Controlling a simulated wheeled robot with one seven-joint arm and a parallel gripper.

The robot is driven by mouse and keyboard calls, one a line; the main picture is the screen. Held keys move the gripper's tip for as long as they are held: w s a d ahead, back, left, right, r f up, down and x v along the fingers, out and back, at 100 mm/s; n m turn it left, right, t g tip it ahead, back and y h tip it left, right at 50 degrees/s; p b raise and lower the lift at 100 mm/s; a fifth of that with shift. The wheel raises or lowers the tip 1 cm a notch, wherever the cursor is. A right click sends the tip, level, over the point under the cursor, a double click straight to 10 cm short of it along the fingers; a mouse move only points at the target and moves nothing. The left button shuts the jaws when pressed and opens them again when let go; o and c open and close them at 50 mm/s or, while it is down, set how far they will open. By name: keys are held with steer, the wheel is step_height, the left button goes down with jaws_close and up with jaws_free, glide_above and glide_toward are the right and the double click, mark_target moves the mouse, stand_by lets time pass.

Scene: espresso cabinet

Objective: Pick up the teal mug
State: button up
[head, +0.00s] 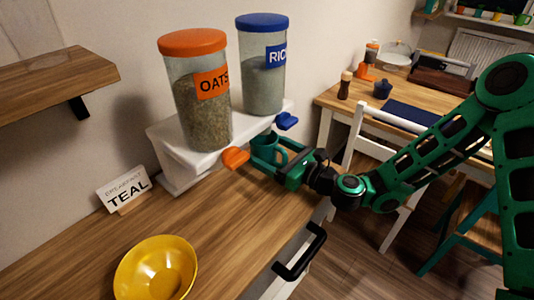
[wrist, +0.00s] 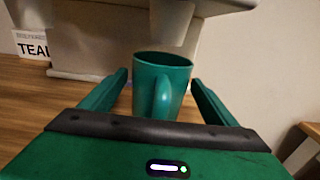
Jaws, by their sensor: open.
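The teal mug (wrist: 178,72) stands upright on the wooden counter in the wrist view, with its handle facing my gripper. In the head view the mug (head: 267,145) shows just below the dispenser stand, partly hidden by my gripper. My gripper (head: 262,154) is open and empty of any grip. In the wrist view its two fingers (wrist: 158,92) are on either side of the mug, with visible gaps at both sides. I cannot tell how far between the fingertips the mug sits.
A white stand (head: 170,148) holds the oats jar (head: 200,100) and the rice jar (head: 262,80) just above and behind the mug. A TEAL sign (head: 125,190) and yellow bowl (head: 155,268) are on the counter (head: 225,215). A white chair (head: 352,150) stands right.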

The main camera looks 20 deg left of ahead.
steer(key=c, duration=1.4)
steer(key=shift+w+r, duration=0.1)
steer(key=shift+r, duration=0.05)
